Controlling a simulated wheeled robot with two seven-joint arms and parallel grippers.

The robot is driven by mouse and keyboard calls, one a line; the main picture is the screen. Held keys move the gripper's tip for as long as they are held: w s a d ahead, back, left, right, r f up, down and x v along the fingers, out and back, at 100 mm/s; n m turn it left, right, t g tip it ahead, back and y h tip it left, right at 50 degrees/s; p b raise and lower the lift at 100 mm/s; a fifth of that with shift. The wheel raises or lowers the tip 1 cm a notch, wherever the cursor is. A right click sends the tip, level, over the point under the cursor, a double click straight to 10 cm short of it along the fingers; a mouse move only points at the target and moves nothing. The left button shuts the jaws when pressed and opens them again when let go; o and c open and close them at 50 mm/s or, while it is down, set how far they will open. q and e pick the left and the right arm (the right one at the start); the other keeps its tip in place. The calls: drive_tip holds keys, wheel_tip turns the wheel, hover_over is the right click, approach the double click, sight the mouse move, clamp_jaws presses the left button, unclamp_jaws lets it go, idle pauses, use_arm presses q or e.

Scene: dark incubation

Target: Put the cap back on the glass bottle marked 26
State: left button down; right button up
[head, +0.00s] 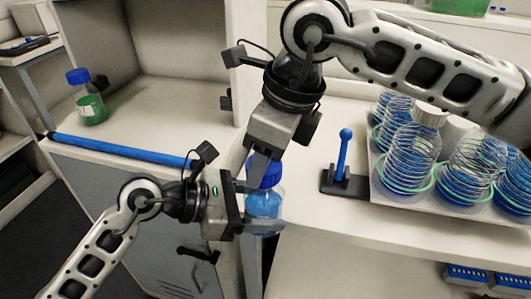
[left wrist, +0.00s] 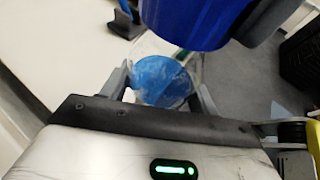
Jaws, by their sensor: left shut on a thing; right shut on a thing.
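The glass bottle (head: 264,204) holds blue liquid and stands roughly upright in front of the bench edge. My left gripper (head: 262,217) is shut around its body from the left. The bottle also shows between the fingers in the left wrist view (left wrist: 162,82). The blue cap (head: 265,174) is at the bottle's top, and my right gripper (head: 264,160) is shut on it from above. The cap looms large in the left wrist view (left wrist: 192,20). I cannot tell whether it is seated on the neck. The mark 26 is not readable.
At right, a shaker tray (head: 385,197) holds several flasks in wire springs. A blue lever on a black base (head: 343,182) stands beside it. At left, a blue bar (head: 120,149) edges the cabinet opening, and a blue-capped bottle of green liquid (head: 88,103) stands inside.

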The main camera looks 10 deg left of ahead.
drive_tip(key=m+t, duration=0.1)
drive_tip(key=m, duration=0.3)
drive_tip(key=shift+a, duration=0.1)
drive_tip(key=m+t+h, duration=0.1)
drive_tip(key=m, duration=0.4)
drive_tip(key=shift+s, duration=0.1)
drive_tip(key=m+h, duration=0.1)
drive_tip(key=m, duration=0.2)
drive_tip(key=m+h, duration=0.1)
drive_tip(key=m, duration=0.3)
drive_tip(key=shift+a, duration=0.15)
drive_tip(key=m+h, duration=0.1)
drive_tip(key=m, duration=0.4)
drive_tip(key=shift+m+h, duration=0.4)
drive_tip(key=m, duration=0.2)
drive_tip(key=shift+m+g+h, duration=0.3)
drive_tip(key=m+g, duration=0.1)
drive_tip(key=m, duration=0.6)
drive_tip(key=shift+m+g+h, duration=0.3)
drive_tip(key=shift+g+h, duration=0.1)
drive_tip(key=o, duration=0.9)
drive_tip(key=shift+o, duration=0.2)
